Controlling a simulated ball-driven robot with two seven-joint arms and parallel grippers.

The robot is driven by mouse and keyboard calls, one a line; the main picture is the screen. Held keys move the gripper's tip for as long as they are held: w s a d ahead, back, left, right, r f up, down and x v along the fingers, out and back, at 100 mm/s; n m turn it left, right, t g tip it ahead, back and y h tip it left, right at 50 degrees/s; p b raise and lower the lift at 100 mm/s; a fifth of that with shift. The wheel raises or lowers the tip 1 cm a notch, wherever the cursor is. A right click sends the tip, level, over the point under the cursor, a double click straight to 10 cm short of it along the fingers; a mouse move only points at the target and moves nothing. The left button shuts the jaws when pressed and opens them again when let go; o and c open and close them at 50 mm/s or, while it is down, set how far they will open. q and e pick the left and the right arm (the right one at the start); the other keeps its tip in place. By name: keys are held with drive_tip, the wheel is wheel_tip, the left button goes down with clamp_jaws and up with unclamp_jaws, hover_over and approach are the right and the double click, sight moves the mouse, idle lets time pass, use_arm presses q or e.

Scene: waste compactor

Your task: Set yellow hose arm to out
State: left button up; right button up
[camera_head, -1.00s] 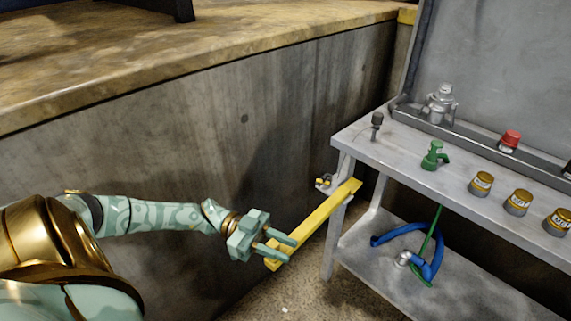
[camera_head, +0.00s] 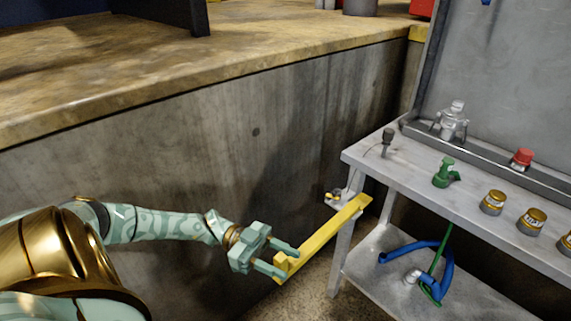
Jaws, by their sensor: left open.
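The yellow hose arm (camera_head: 325,236) is a long flat bar. Its far end meets the left front of the grey metal bench, and its near end reaches out to the left toward me. My left gripper (camera_head: 288,261) is open at the near end of the bar, its two teal fingers pointing right. The fingertips are at or just beside the bar's end; I cannot tell whether they touch it. My right gripper is not in view.
The grey bench (camera_head: 385,165) holds a green fitting (camera_head: 445,172), a red-capped item (camera_head: 521,158) and several gold-lidded jars (camera_head: 493,202). A blue hose (camera_head: 404,247) lies on its lower shelf. A concrete wall (camera_head: 200,160) with a wide ledge (camera_head: 120,85) stands behind my left arm.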

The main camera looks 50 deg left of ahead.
use_arm(q)
drive_tip(key=v, duration=0.6)
drive_tip(key=shift+a, duration=0.15)
